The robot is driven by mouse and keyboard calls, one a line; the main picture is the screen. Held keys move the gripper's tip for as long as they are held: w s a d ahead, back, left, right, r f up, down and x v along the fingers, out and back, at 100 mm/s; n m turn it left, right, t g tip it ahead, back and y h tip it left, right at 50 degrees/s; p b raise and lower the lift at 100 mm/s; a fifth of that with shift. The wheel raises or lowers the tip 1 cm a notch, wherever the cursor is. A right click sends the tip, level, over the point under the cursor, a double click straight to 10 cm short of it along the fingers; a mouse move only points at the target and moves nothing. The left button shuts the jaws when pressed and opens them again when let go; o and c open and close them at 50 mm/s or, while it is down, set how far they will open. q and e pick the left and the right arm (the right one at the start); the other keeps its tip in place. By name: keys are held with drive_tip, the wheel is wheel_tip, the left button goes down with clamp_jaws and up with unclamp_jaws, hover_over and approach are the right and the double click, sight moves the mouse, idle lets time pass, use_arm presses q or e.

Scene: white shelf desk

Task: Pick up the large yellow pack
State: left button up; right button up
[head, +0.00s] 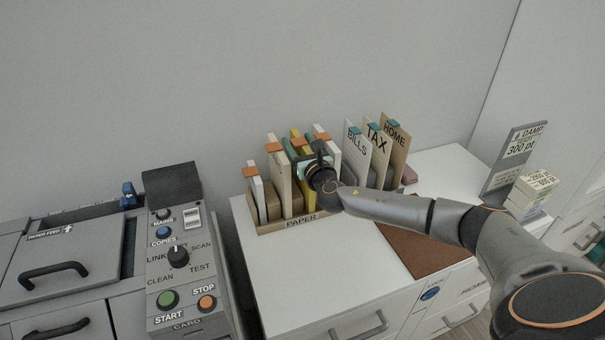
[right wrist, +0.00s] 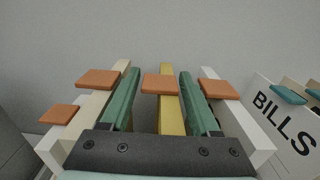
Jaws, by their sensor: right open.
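The large yellow pack (head: 310,201) stands upright in the paper rack (head: 270,226), among white and cream packs, and has an orange tab on top. In the head view my right gripper and wrist hide much of it. In the right wrist view the yellow pack (right wrist: 171,112) stands between the two green fingers of my right gripper (right wrist: 160,92). The fingers are open, one on each side of the pack, with visible gaps. I cannot tell how far down they reach. My left gripper is not in view.
A cream pack (right wrist: 98,108) and a white pack (right wrist: 232,112) stand just outside the fingers. Folders marked BILLS (head: 356,150), TAX and HOME stand to the right. A grey control panel (head: 180,262) is at left. The white desktop in front of the rack is clear.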

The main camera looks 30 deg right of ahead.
clamp_jaws()
idle(0.3)
drive_tip(key=shift+r, duration=0.15)
